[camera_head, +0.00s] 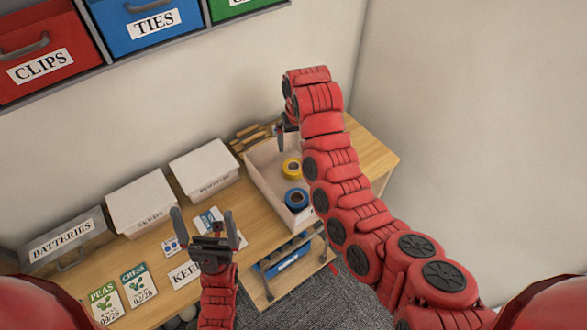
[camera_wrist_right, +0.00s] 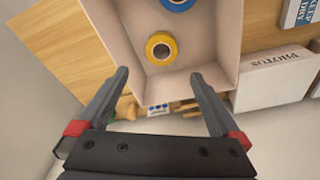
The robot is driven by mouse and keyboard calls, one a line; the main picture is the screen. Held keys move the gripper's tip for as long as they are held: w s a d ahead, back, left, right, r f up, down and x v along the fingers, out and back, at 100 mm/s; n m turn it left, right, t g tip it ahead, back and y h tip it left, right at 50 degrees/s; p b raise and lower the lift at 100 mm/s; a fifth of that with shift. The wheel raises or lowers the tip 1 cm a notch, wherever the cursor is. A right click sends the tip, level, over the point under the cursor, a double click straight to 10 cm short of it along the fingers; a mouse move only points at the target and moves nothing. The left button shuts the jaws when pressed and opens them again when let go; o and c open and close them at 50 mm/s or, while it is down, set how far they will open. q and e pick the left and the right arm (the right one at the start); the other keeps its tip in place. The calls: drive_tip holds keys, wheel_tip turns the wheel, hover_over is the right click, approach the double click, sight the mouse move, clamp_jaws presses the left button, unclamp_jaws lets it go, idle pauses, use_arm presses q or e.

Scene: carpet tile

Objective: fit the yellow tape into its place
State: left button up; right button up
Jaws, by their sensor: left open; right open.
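The yellow tape (camera_head: 292,168) is a ring lying in an open white box on the wooden table. In the right wrist view the yellow tape (camera_wrist_right: 161,48) lies flat inside the box, beyond my fingertips. A blue tape (camera_head: 296,199) lies in the same box, nearer the front. My right gripper (camera_wrist_right: 158,80) is open and empty, over the box's edge; in the head view its arm hides part of the box. My left gripper (camera_head: 207,222) is open, upright and empty, in front of the table. I cannot tell which spot is the tape's place.
The white box (camera_head: 262,178) has raised walls. White boxes marked SKEDS (camera_head: 141,203) and PHOTOS (camera_head: 205,170) and a grey BATTERIES box (camera_head: 63,243) stand left. Seed packets lie in front. CLIPS (camera_head: 43,58) and TIES (camera_head: 148,25) bins hang above.

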drive_tip(key=b, duration=0.7)
approach(294, 166)
drive_tip(key=s, duration=0.2)
drive_tip(key=shift+w+d+f+p, duration=0.15)
drive_tip(key=shift+f+p, duration=0.2)
drive_tip(key=shift+f, duration=0.55)
drive_tip(key=shift+w+f+p, duration=0.1)
drive_tip(key=shift+f+p, duration=0.15)
drive_tip(key=shift+p, duration=0.15)
drive_tip(key=f, duration=0.1)
drive_tip(key=f+p, duration=0.2)
drive_tip(key=shift+w+a+f, duration=0.3)
drive_tip(key=shift+w, duration=0.05)
drive_tip(key=shift+w+f+p, duration=0.1)
drive_tip(key=shift+f+p, duration=0.3)
drive_tip(key=shift+f, duration=0.2)
drive_tip(key=c, duration=1.2)
